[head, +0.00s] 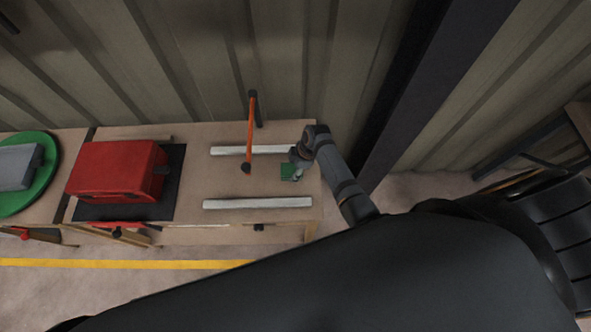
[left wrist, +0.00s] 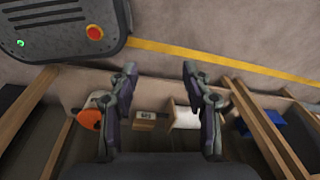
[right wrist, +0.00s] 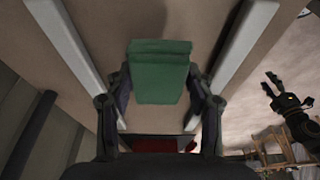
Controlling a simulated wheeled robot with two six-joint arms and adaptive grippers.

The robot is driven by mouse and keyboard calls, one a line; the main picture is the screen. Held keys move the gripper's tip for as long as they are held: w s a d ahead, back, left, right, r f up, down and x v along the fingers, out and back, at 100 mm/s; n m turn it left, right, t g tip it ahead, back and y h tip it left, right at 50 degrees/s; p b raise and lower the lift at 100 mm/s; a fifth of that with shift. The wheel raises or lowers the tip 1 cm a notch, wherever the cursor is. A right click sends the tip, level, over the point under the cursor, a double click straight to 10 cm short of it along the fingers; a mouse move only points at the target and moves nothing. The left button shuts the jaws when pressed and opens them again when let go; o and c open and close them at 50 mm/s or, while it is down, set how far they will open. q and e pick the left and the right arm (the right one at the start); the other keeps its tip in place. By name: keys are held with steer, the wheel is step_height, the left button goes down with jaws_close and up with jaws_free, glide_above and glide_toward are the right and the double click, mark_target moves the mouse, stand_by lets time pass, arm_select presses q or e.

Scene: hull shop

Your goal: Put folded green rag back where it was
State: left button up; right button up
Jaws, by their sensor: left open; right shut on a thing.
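The folded green rag (head: 288,172) is over the right part of the workbench, between two pale bars. It also shows in the right wrist view (right wrist: 160,75) as a flat folded block between the fingers. My right gripper (head: 296,168) is shut on the rag, with a finger at each side of it (right wrist: 160,82). Whether the rag touches the bench top or hangs just above it, I cannot tell. My left gripper (left wrist: 160,70) is open and empty, over the floor and low shelf area. It does not show in the head view.
The pale bars (head: 258,150) (head: 257,203) lie on the bench (head: 200,180). An orange clamp-like tool (head: 250,135) stands left of the rag. Further left are a red toolbox (head: 117,172) on a dark mat (head: 170,190) and a green disc (head: 40,195) with a grey block.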

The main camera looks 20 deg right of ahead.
mark_target(294, 172)
steer(key=f+b, duration=0.3)
steer(key=shift+d+f, duration=0.3)
steer(key=shift+f, duration=0.1)
steer(key=shift+w+a, duration=0.2)
steer(key=shift+w, duration=0.1)
steer(key=shift+s, duration=0.15)
steer(key=shift+d+f, duration=0.1)
steer(key=shift+f, duration=0.05)
steer(key=o, duration=1)
steer(key=shift+c, duration=0.2)
steer(key=shift+o, duration=1.3)
arm_select(q)
steer(key=f, duration=0.1)
steer(key=w+f, duration=0.1)
steer(key=f, duration=0.1)
steer(key=shift+w+a+f, duration=0.1)
steer(key=shift+w+f, duration=0.05)
steer(key=shift+f, duration=0.15)
